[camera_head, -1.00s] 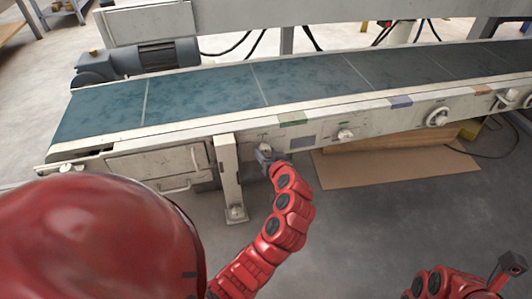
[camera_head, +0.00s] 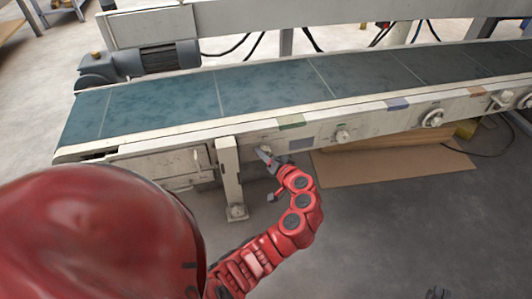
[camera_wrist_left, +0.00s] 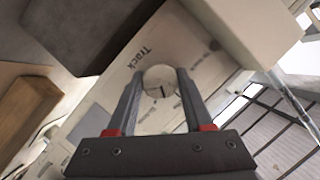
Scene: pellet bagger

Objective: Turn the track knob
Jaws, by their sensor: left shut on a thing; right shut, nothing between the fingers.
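The track knob (camera_wrist_left: 160,79) is a round pale knob with a short dark line on its face, beside the word "Track" on the white panel in the left wrist view. My left gripper (camera_wrist_left: 158,92) has its two dark fingers shut on the knob, one on each side. In the head view the left gripper (camera_head: 264,156) is at the conveyor's front rail, and the knob (camera_head: 265,149) is partly hidden by it. Only a dark bit of my right gripper (camera_head: 438,293) shows at the bottom edge; it is shut and apart from the conveyor.
The conveyor's blue belt (camera_head: 260,91) runs behind the rail. A white leg (camera_head: 231,175) stands just left of my left gripper. Cardboard (camera_head: 390,167) lies on the floor below.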

